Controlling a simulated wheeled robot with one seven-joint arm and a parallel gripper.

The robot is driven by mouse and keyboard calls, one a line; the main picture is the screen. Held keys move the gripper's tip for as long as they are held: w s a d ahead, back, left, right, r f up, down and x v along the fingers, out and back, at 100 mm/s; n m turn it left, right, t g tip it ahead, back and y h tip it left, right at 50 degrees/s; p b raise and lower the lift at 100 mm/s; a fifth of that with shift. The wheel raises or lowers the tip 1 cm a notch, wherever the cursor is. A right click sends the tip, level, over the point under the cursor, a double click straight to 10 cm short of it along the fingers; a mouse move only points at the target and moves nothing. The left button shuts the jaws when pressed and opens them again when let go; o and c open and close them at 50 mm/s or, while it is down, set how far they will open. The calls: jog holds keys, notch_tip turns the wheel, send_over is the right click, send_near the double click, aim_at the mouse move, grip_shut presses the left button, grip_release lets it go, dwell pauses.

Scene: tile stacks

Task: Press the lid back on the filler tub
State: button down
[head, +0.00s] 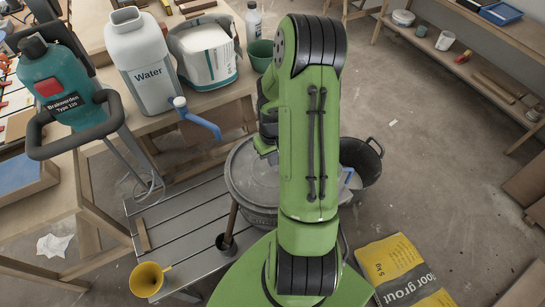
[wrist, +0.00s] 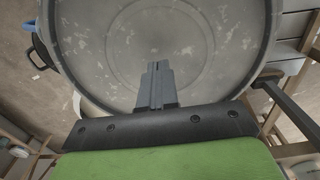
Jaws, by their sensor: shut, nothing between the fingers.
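A large round grey tub (head: 262,212) stands low behind my arm in the head view, partly hidden by it. Its pale, splattered lid (head: 246,170) covers the top. In the wrist view the lid (wrist: 205,45) fills most of the upper picture, with a raised ring and light splashes. My gripper (wrist: 157,70) is shut and empty, its fingertips over the middle of the lid. I cannot tell whether they touch it. I also cannot tell whether the rim is seated all round.
A black bucket (head: 367,175) stands close to the tub's right. A slatted metal platform (head: 180,225) lies to its left, with a yellow funnel (head: 148,279). A white water container (head: 142,62) stands on the bench behind. A grout bag (head: 396,268) lies on the floor at right.

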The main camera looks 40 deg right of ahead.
jog(key=shift+f, duration=0.1)
dwell(0.6)
jog(key=shift+f+b, duration=0.35)
jog(key=shift+b, duration=0.05)
jog(key=shift+f+b, duration=0.7)
jog(key=shift+f, duration=0.1)
jog(key=shift+r, duration=0.1)
notch_tip(320, 180, up, 6)
jog(key=p, duration=0.5)
jog(key=shift+r, duration=0.1)
notch_tip(320, 180, up, 16)
jog(key=p, duration=0.3)
jog(key=shift+f, duration=0.2)
